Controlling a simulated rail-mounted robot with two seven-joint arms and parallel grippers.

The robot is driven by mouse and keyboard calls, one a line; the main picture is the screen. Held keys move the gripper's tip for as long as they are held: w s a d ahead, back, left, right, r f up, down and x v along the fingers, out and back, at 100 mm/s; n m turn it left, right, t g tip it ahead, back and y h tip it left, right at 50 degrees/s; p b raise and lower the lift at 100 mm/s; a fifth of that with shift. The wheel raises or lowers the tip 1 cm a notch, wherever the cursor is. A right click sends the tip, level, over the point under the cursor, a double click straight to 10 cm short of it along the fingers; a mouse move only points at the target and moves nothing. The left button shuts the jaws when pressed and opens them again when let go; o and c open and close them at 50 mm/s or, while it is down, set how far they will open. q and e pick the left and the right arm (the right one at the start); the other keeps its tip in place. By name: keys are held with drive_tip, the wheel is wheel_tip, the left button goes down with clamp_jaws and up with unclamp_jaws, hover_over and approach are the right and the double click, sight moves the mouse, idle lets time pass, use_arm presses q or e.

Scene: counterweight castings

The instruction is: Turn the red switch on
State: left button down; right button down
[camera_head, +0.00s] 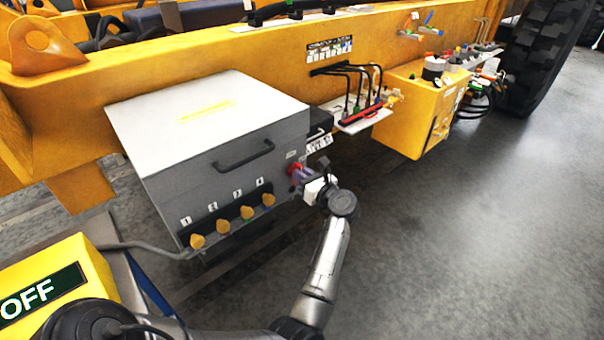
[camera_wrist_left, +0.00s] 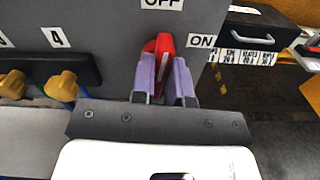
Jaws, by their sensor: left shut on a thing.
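The red switch (camera_wrist_left: 163,48) is on the front of a grey box, below an OFF label (camera_wrist_left: 162,4) and left of an ON label (camera_wrist_left: 201,41) in the left wrist view. In the head view the red switch (camera_head: 293,169) shows at the box's right side, partly covered by my gripper. My left gripper (camera_wrist_left: 165,75) has its purple fingers on either side of the switch handle and is shut on it. The fingers also show in the head view (camera_head: 301,176). The handle looks near upright, tilted slightly. My right gripper is not in view.
The grey box (camera_head: 150,140) has a black handle (camera_head: 243,156) and several yellow knobs (camera_head: 247,212) numbered along its front. A black drawer (camera_wrist_left: 255,38) lies right of the switch. A yellow block marked OFF (camera_head: 70,262) stands at lower left. Open floor (camera_head: 470,240) lies right.

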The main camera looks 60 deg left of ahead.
use_arm(q)
drive_tip(key=m+p, duration=0.4)
drive_tip(key=m, duration=0.1)
drive_tip(key=m+p, duration=0.4)
drive_tip(key=m, duration=0.2)
drive_tip(key=m+p, duration=0.4)
drive_tip(key=m, duration=0.1)
drive_tip(key=shift+w+f, duration=0.3)
drive_tip(key=shift+m, duration=0.3)
drive_tip(key=c, duration=1.1)
unclamp_jaws()
drive_tip(key=d, duration=0.4)
drive_tip(key=w+d, duration=0.1)
drive_tip(key=d, duration=0.2)
drive_tip(key=w+d, duration=0.1)
drive_tip(key=d, duration=0.3)
drive_tip(key=shift+d, duration=0.35)
